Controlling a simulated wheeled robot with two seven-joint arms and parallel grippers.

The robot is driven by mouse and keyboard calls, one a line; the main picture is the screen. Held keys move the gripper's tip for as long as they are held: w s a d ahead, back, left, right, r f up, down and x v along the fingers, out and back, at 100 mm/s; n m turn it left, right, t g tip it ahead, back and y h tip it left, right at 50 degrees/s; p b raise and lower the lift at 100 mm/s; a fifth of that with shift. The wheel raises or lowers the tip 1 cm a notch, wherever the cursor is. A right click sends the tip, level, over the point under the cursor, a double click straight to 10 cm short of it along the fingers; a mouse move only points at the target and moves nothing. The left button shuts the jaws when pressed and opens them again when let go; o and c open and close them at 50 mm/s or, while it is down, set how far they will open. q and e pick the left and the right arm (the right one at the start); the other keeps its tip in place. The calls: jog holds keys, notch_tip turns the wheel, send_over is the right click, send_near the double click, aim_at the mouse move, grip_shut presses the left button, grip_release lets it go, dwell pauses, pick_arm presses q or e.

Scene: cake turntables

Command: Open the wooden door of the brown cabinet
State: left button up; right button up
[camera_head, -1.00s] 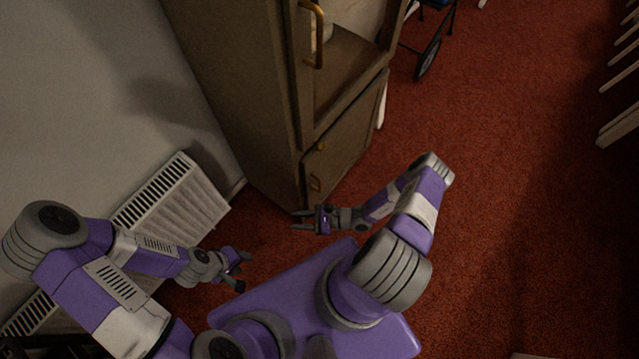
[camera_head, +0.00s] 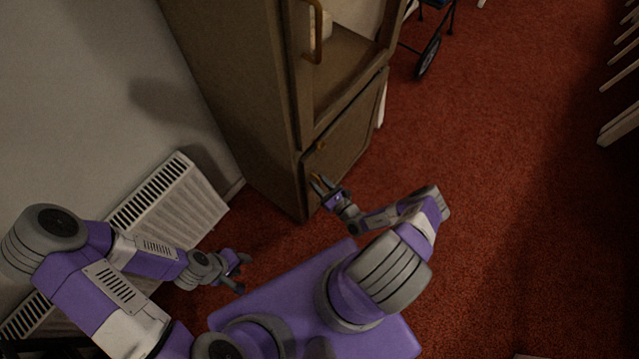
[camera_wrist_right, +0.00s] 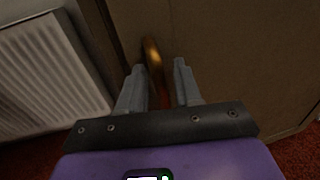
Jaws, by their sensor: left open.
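The brown cabinet (camera_head: 235,90) stands ahead of me. Its lower wooden door (camera_head: 352,125) is shut and carries a gold handle (camera_wrist_right: 152,58) near its left edge. My right gripper (camera_head: 321,182) is at this handle, largely covering it in the head view. In the right wrist view, the right gripper (camera_wrist_right: 160,72) is open, with the handle between or just beyond its two grey fingers; contact cannot be told. My left gripper (camera_head: 245,273) is open and empty, low near the radiator, well away from the cabinet.
A white radiator (camera_head: 170,205) is on the wall left of the cabinet. An upper door with a long gold handle (camera_head: 318,35) is above the lower door. A wheeled object (camera_head: 430,55) stands at the back. Red carpet (camera_head: 520,180) is clear on the right.

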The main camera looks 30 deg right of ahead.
grip_shut()
dwell(0.4)
